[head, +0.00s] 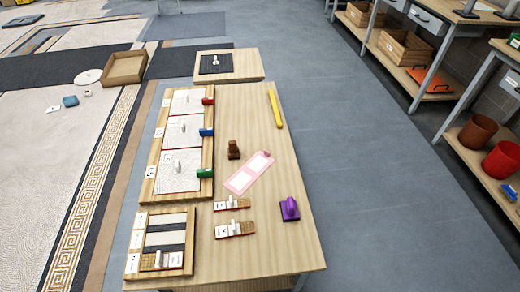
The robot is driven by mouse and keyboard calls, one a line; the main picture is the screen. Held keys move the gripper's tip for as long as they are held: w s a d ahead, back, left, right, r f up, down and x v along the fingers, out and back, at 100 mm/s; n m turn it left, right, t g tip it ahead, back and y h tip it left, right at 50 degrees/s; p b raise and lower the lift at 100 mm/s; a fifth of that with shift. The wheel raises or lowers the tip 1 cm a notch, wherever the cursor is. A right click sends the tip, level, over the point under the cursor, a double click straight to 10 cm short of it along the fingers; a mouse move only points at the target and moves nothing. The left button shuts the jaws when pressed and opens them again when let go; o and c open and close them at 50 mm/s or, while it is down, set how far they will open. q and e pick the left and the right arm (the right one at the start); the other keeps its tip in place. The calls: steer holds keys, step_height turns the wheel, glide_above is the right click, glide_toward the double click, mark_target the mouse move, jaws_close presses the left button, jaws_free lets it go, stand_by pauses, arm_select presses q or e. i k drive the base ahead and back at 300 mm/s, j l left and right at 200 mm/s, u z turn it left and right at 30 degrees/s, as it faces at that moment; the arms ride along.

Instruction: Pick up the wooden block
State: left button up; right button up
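A small brown wooden block (234,149) stands upright near the middle of the wooden table (257,110) in the head view. It looks stepped or notched, darker than the tabletop. It is right of the long panel board and just above a pink-and-white card (248,172), apart from both. Neither of my grippers shows in this view.
A long board with three pale panels (180,133) and red, blue and green pieces lies left. A striped board (164,240), two small tan pieces, a purple handled tool (289,208) and a yellow bar (275,108) share the table. Grey floor (350,180) is clear at right.

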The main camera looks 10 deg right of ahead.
mark_target(233, 154)
steer(key=l+z, duration=0.15)
steer(key=z, duration=0.35)
steer(key=l+z, duration=0.2)
steer(key=z, duration=0.3)
steer(key=l+z, duration=0.2)
steer(key=z, duration=0.3)
steer(key=i+l, duration=0.35)
steer(key=l, duration=0.15)
steer(key=i+l, duration=0.35)
steer(key=l, duration=0.15)
steer(key=i+l+z, duration=0.1)
steer(key=i+l, duration=0.2)
steer(key=l, duration=0.2)
steer(key=i+j+u, duration=0.15)
steer(key=i+u, duration=0.85)
steer(key=i+l+u, duration=0.25)
steer(key=i+u, duration=0.45)
steer(key=u, duration=0.2)
steer(key=i+u, duration=0.25)
steer(key=u, duration=0.2)
steer(key=i+l+u, duration=0.15)
steer(key=u, duration=0.25)
steer(key=i+l+u, duration=0.2)
steer(key=u, duration=0.25)
